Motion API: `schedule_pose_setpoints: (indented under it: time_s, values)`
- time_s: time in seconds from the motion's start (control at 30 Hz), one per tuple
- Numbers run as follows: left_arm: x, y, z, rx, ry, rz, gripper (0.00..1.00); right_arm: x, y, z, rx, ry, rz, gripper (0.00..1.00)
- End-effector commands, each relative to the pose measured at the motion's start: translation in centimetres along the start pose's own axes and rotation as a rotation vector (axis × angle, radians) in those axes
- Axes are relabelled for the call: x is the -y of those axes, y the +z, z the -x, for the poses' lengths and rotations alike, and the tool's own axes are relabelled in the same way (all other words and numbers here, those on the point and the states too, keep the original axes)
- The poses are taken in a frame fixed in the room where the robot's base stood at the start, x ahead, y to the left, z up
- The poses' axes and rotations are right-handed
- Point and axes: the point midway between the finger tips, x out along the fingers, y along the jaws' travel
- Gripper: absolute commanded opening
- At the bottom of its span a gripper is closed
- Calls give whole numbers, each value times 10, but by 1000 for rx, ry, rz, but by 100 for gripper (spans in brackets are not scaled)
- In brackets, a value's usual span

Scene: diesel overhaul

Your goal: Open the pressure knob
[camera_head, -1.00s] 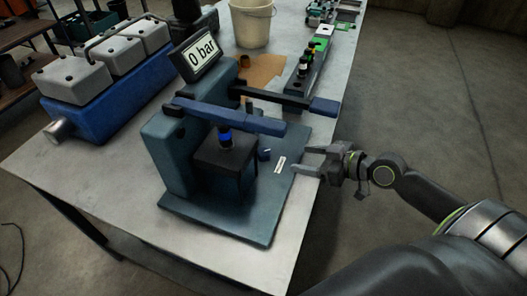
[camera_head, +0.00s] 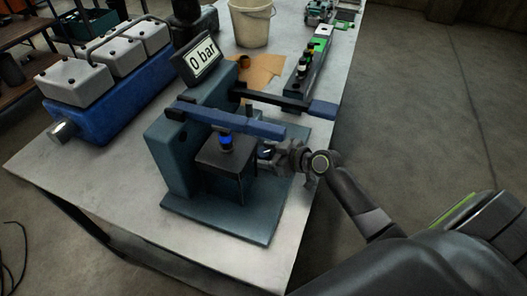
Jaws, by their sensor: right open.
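The test stand (camera_head: 170,160) is a teal press with a display reading "0 bar" (camera_head: 196,56) and a blue lever (camera_head: 230,120). A small blue knob (camera_head: 264,152), which looks like the pressure knob, sits low at the right side of the stand's dark block (camera_head: 226,156). My right gripper (camera_head: 270,153) is open at this knob, with its fingers close around it. The fingers partly hide the knob, and I cannot tell whether they touch it. My left gripper is not in view.
A second, dark lever (camera_head: 290,101) with a blue end reaches right above my right gripper. A blue engine block (camera_head: 100,105) stands at the left, a bucket (camera_head: 251,24) at the back. The table's front left is clear.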

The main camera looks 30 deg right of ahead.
Motion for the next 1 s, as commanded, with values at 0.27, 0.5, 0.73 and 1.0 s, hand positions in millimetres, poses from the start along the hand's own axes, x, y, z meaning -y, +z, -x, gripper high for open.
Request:
schedule_pose_setpoints:
  time_s: [0.27,0.5,0.73,1.0]
  values:
    - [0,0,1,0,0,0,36,0,0,-6,0,0,0,59]
    - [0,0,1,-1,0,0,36,0,0,-6,0,0,0,42]
    - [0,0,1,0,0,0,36,0,0,-6,0,0,0,15]
    - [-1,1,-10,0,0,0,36,0,3,-7,0,-21,11,15]
